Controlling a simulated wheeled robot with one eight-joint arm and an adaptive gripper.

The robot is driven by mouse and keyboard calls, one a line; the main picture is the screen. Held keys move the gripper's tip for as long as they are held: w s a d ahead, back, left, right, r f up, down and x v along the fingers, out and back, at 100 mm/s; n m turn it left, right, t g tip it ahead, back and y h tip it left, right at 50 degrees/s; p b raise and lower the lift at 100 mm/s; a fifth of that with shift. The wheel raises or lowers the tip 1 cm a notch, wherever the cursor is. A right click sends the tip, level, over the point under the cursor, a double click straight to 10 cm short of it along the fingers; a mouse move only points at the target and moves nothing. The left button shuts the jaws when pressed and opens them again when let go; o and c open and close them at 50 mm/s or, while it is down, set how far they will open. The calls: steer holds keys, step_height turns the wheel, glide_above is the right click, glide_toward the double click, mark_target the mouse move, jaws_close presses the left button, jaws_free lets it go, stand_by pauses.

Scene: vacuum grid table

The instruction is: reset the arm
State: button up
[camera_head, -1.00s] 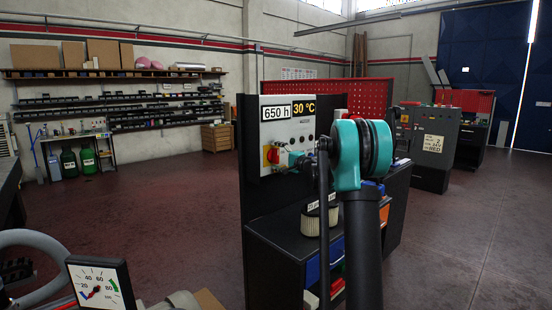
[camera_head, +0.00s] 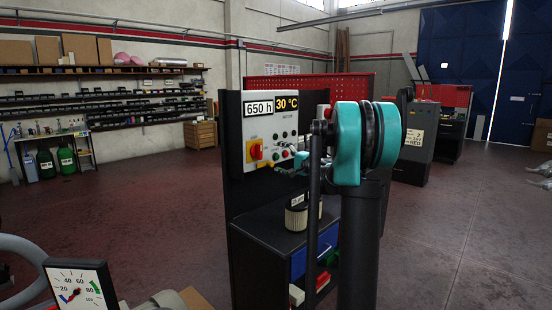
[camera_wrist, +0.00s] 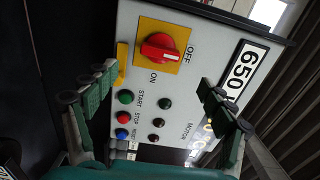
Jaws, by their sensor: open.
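My arm stands in front of the control panel (camera_head: 258,150) in the head view, its teal joint hiding what is behind it. My gripper (camera_wrist: 157,82) is open and empty in the wrist view, one finger on each side. Between the fingers is the panel face, with a red rotary switch (camera_wrist: 158,47) on a yellow plate, marked ON and OFF. Below the switch are green, red and blue buttons and several dark lamps. In the head view the gripper (camera_head: 292,162) is small and partly hidden by my arm, beside the panel's buttons. I cannot tell its exact gap to the panel.
A black cabinet (camera_head: 272,226) under the panel holds a pleated filter (camera_head: 297,214) and coloured bins. A gauge (camera_head: 79,287) is at the lower left. A grey machine cabinet (camera_head: 416,146) stands at the right.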

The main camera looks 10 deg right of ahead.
steer(key=s+a+f+n+g+h, duration=0.25)
steer(key=s+a+f+g, duration=0.2)
steer(key=s+f, duration=0.6)
steer(key=s+a+f+n+g+h, duration=0.1)
steer(key=s+a+f+n+g, duration=0.4)
steer(key=s, duration=0.8)
steer(key=s+d+f+n+h, duration=0.1)
steer(key=s+d+f+h, duration=0.2)
steer(key=s+f, duration=0.5)
steer(key=s+d+f+n+h, duration=0.2)
steer(key=s+d+f+h, duration=0.2)
steer(key=s+f, duration=0.5)
steer(key=s+g, duration=0.1)
steer(key=s, duration=0.5)
steer(key=shift+s+d, duration=0.15)
steer(key=shift+s, duration=0.1)
